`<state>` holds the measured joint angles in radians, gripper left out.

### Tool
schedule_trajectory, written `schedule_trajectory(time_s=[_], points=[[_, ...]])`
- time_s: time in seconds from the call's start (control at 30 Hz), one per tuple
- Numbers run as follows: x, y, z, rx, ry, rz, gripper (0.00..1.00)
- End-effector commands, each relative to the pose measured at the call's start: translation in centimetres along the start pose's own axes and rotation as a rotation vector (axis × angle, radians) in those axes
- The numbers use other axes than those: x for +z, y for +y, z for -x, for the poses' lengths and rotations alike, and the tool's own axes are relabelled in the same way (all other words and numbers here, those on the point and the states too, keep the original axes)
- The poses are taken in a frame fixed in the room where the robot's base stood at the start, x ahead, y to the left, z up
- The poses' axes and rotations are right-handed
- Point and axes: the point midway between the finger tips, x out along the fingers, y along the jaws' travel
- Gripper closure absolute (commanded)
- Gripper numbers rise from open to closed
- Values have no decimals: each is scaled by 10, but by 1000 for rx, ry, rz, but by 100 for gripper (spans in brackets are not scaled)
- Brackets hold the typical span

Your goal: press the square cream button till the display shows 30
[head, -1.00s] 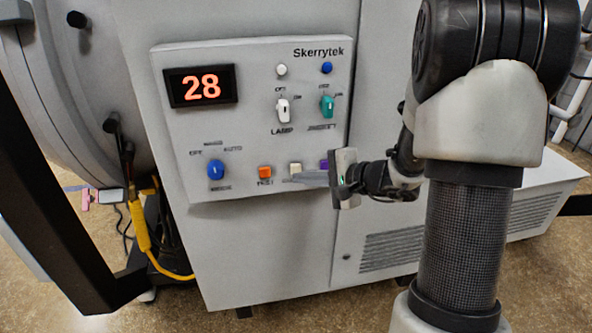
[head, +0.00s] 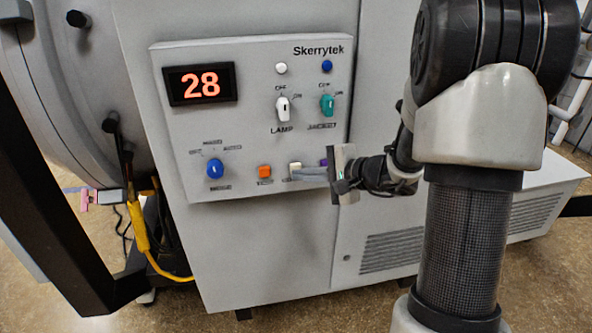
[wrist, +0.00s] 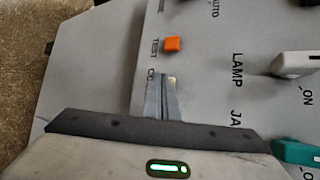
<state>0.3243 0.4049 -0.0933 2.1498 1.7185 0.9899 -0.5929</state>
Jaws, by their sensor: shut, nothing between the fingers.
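The display (head: 201,85) on the panel shows 28 in orange digits. The square cream button (head: 295,167) sits in the panel's bottom row, between an orange button (head: 264,171) and a purple button (head: 324,163). My gripper (head: 299,174) is shut and empty, with its fingertips at the cream button's front. In the wrist view, the closed fingertips (wrist: 165,80) cover most of the cream button, and only a small pale corner (wrist: 173,79) shows beside them. I cannot tell whether the tips touch it or how far it is pressed in.
A blue mode knob (head: 215,169) is at the lower left of the panel. A white lamp switch (head: 283,109) and a teal jacket switch (head: 327,106) are above the buttons. The orange button also shows close to the fingers in the wrist view (wrist: 172,44).

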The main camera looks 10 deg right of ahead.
Motion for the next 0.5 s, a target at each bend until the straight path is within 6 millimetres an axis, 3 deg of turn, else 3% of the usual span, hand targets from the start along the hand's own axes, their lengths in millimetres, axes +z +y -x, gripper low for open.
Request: schedule_trajectory(time_s=[0.5], points=[[-3,-3,-4,0,0,1,100]])
